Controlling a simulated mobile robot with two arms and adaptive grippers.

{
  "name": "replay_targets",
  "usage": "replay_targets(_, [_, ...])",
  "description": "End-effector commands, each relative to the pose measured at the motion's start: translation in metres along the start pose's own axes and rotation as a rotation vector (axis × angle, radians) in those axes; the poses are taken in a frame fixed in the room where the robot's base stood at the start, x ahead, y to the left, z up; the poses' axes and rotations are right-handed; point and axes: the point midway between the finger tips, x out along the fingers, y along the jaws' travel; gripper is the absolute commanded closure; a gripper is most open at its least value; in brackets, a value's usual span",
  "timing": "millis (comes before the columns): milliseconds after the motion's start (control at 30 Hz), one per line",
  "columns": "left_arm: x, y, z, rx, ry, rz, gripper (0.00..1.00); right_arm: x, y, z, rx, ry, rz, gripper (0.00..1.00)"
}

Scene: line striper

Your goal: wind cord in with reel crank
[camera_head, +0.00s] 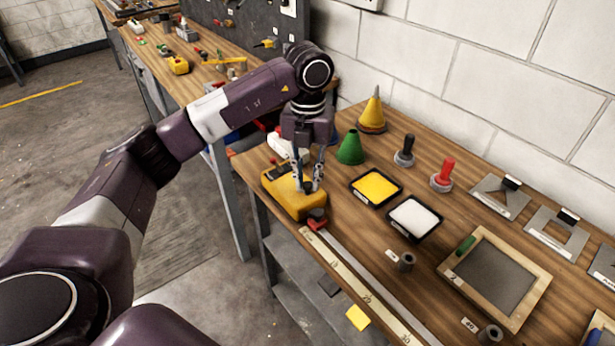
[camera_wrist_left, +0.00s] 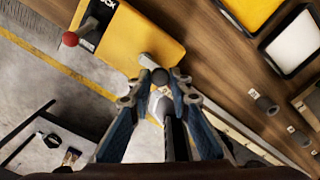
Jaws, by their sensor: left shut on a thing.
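The yellow reel box (camera_head: 285,191) sits at the left front edge of the wooden bench. In the left wrist view the reel box (camera_wrist_left: 140,38) shows dark lettering and a red ball knob (camera_wrist_left: 70,38) on a dark lever. A short pale crank arm (camera_wrist_left: 147,59) ends in a dark round crank knob (camera_wrist_left: 160,75). My left gripper (camera_head: 307,187) reaches down over the reel from above. In the wrist view my left gripper (camera_wrist_left: 160,82) has its fingertips shut on the crank knob. The cord cannot be made out clearly. My right gripper is not in view.
A long pale ruler (camera_head: 362,283) runs along the front edge from near the reel. A green cone (camera_head: 351,149), yellow tray (camera_head: 376,187), white tray (camera_head: 414,218) and framed screen (camera_head: 495,278) stand to the right. A wall (camera_head: 450,75) closes off the back.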

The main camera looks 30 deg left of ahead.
Motion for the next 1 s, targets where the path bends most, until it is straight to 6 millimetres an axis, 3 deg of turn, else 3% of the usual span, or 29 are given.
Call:
replay_targets(100, [-0.002, 0.0, 0.002, -0.003, -0.007, -0.003, 1.0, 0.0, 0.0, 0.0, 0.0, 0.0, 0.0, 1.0])
replay_targets(133, [-0.002, 0.0, 0.002, -0.003, -0.007, -0.003, 0.81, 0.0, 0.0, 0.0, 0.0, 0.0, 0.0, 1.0])
replay_targets(300, [-0.002, 0.0, 0.001, -0.001, -0.005, -0.002, 0.64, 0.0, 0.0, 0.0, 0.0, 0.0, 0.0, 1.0])
replay_targets(667, [-0.007, 0.0, 0.001, 0.0, -0.004, -0.001, 0.64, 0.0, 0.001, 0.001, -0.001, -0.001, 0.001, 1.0])
replay_targets(767, [-0.022, -0.001, 0.002, 0.0, -0.007, -0.003, 0.64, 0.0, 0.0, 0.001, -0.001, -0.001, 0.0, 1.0])
replay_targets(1000, [-0.078, -0.001, 0.002, -0.001, -0.01, -0.003, 0.64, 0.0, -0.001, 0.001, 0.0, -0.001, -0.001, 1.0])
